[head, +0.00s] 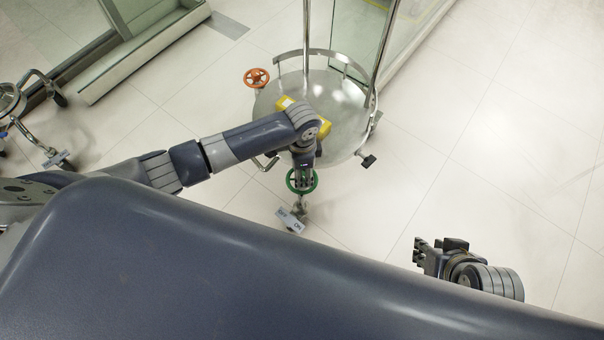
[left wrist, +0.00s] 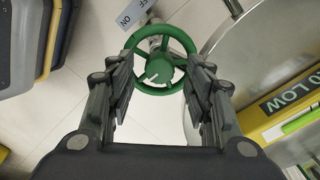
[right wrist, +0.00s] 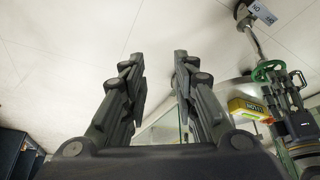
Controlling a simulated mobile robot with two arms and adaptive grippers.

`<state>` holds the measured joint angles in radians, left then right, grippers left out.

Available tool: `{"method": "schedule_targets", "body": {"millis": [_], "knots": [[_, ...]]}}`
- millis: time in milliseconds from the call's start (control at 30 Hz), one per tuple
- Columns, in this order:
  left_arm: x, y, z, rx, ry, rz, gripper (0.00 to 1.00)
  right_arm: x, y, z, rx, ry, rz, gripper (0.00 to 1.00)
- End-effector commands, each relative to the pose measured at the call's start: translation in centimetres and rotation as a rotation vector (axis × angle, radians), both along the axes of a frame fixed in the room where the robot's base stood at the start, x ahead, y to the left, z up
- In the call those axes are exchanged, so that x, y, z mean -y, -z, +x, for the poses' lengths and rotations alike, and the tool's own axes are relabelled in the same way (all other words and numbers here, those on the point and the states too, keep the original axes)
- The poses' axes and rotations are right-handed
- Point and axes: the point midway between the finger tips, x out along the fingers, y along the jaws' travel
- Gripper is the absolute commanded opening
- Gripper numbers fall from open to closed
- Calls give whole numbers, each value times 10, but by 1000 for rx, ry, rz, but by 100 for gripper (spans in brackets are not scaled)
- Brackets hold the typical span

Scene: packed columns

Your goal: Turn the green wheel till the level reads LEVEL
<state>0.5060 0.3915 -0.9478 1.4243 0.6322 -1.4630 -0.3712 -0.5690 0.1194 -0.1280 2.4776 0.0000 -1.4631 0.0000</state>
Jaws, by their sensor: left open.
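The green wheel (head: 290,184) is at the near edge of the round steel platform, under my left gripper (head: 303,178). In the left wrist view the green wheel (left wrist: 158,70) lies between the tips of my left gripper (left wrist: 161,62), whose fingers are apart, one on each side. I cannot tell whether they touch its rim. The yellow level box (left wrist: 290,108) is cut off at the right; its visible letters end in "O LOW", above a bright green bar. The box (right wrist: 250,110) also shows in the right wrist view. My right gripper (right wrist: 159,58) is open and empty.
The round steel platform (head: 350,125) has upright posts and a curved rail. An orange wheel (head: 256,78) sits at its far left edge. A grey ON/OFF tag (head: 290,220) is just below the green wheel. Glass panels stand behind. The floor on the right is clear.

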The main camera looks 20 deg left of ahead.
Motion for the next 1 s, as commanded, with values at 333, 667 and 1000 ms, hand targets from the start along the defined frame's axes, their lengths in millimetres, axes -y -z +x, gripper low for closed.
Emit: {"method": "schedule_targets", "body": {"millis": [333, 667, 1000], "knots": [[0, 13, -1, -2, 1, 1, 47, -8, -8, 26, 115, -10, 24, 27], [0, 13, -1, -1, 0, 0, 25, -8, -8, 26, 117, -10, 24, 27], [0, 13, -1, -1, 5, 0, 3, -8, -9, 25, 112, -10, 23, 27]]}}
